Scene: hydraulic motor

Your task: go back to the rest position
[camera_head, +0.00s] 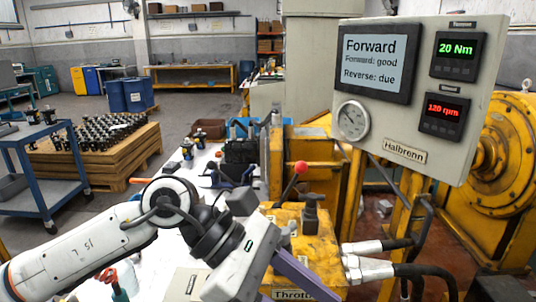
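My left arm comes in from the lower left, and its gripper (306,280) is low in the middle, in front of the yellow valve block (318,246). A purple-grey finger points down and right over the block's front. The finger opening is not clear, and I see nothing held. A lever with a red knob (301,167) leans right behind the gripper. A black-topped control (311,199) stands on the block, apart from the gripper. My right gripper is not in view.
The panel (405,152) reads "Forward", "Forward: good", "Reverse: due", 20 Nm and 120 rpm. Hose fittings (368,268) stick out right of the block. A yellow motor housing (505,155) is at right. A white bench (190,240) lies beneath my arm. A blue cart (50,215) is at left.

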